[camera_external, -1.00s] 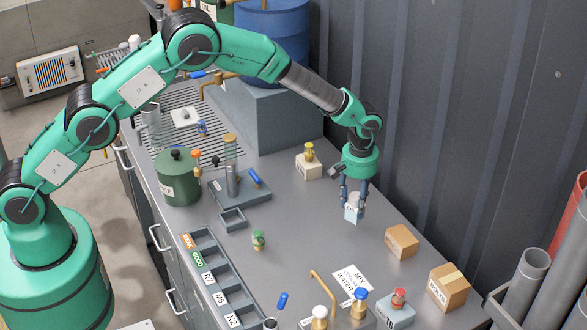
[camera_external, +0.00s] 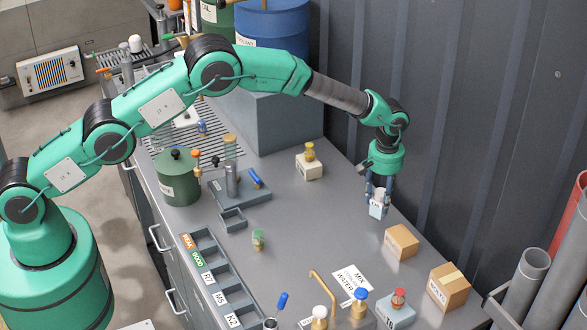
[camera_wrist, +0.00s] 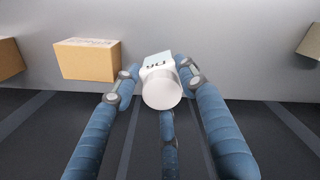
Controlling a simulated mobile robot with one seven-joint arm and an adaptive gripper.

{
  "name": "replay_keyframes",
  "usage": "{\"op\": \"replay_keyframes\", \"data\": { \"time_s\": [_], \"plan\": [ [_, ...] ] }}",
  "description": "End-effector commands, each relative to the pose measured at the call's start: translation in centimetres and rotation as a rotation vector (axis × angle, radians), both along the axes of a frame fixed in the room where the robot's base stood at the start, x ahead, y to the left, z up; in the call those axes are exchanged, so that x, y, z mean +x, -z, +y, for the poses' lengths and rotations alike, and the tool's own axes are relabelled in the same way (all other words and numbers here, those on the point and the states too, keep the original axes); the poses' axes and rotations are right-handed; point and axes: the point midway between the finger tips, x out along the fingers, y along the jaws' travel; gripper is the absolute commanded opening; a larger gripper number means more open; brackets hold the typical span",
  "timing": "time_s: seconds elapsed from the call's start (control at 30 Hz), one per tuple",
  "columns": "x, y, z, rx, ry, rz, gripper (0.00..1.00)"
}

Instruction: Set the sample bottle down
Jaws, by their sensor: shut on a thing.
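The sample bottle (camera_external: 377,208) is small and pale, with a label on its side. It is upright or nearly so, over the bench top near the ribbed wall. I cannot tell whether its base touches the bench. My gripper (camera_external: 380,188) points down and is shut on the bottle. In the wrist view the bottle (camera_wrist: 161,90) shows its round white cap and a pale blue label, between the blue fingers of my gripper (camera_wrist: 158,74). The fingers hide part of its sides.
A cardboard box (camera_external: 401,242) stands just in front of the bottle, and another box (camera_external: 449,287) stands farther right. A cream block with a yellow-topped item (camera_external: 309,166) is to the left. The grey bench (camera_external: 320,225) is clear between. The dark ribbed wall (camera_external: 440,140) is close behind.

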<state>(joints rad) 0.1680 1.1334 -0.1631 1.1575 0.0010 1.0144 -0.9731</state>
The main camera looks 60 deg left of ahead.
Motion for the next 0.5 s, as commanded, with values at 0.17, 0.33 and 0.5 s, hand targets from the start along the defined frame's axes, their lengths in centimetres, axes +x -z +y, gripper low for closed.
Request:
{"op": "replay_keyframes", "data": {
  "time_s": [0.17, 0.33, 0.5],
  "plan": [
    [0.0, 0.0, 0.0, -0.001, 0.0, -0.001, 0.0],
    [0.0, 1.0, 0.0, 0.0, 0.0, -0.001, 0.0],
    [0.0, 2.7, 0.0, 0.0, 0.0, 0.0, 0.0]
  ]
}}
